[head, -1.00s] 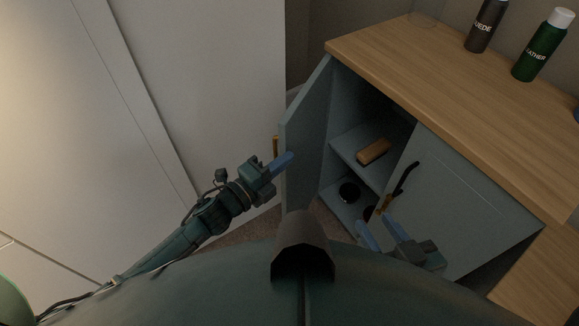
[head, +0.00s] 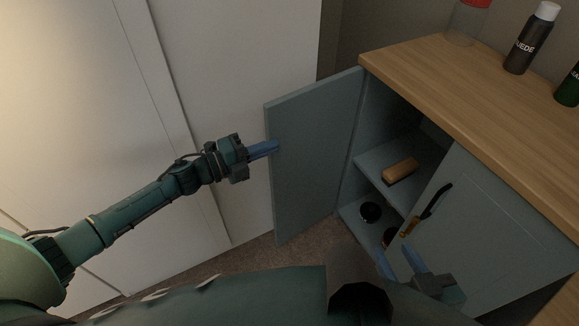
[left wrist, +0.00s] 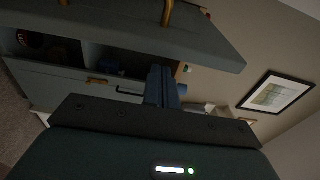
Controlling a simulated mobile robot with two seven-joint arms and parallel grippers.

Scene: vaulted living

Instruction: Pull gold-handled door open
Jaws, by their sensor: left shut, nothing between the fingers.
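The blue-grey left door (head: 312,155) of the cabinet stands wide open, its inner face towards me in the head view. Its gold handle is hidden there, but a gold handle (left wrist: 168,12) shows on the door panel (left wrist: 130,35) in the left wrist view. My left gripper (head: 278,147) is shut and empty, its blue fingertips at the door's free edge, overlapping the inner face. I cannot tell whether they touch it. My right gripper (head: 400,260) is open and empty, low in front of the cabinet opening.
The right door (head: 485,215) with a black handle (head: 432,202) is closed. Inside are a wooden brush (head: 400,170) and a dark round item (head: 370,212). Spray cans (head: 531,38) stand on the wooden top (head: 450,85). A white panelled wall (head: 245,70) is at left.

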